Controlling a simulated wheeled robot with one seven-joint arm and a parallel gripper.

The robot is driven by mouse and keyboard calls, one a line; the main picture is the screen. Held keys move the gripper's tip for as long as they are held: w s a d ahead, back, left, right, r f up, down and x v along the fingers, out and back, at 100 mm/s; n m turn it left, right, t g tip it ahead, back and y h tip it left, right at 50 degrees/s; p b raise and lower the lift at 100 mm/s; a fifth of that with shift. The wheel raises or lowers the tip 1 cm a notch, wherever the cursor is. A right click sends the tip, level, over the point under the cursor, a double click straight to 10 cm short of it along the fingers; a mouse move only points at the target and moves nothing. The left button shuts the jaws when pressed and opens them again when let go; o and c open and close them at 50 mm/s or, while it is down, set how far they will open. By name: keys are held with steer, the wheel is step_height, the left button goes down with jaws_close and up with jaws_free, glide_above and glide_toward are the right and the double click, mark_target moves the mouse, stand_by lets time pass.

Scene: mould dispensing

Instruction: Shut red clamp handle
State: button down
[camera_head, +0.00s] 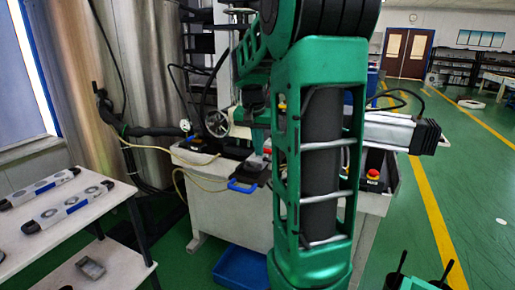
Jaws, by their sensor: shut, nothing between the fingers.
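My green arm fills the middle of the view and hides much of the machine bench (225,208). My gripper (260,148) points down over the bench top, small and partly hidden behind the arm. It is shut and empty. A small reddish patch shows beside the fingertips; I cannot tell for certain that it is the red clamp handle, nor its angle. Whether the gripper touches it cannot be told. A blue handle (243,186) sticks out at the bench's front edge, below the gripper.
A handwheel (216,123) stands left of the gripper. A red emergency button (373,174) and a grey motor (390,130) are at the right. A white table (105,212) with metal parts stands at the left. A blue bin (240,268) is on the floor. The right floor is largely clear.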

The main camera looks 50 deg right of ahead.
steer(key=a+v, duration=0.1)
steer(key=v, duration=1)
steer(key=shift+a+f, duration=0.3)
steer(key=s+a+f+n+g+y, duration=0.1)
steer(key=s+a+f+n+y, duration=0.2)
steer(key=s+a+f, duration=1.4)
steer(key=s+n, duration=0.3)
steer(key=n, duration=0.1)
steer(key=shift+s+f, duration=0.3)
steer(key=shift+a, duration=0.1)
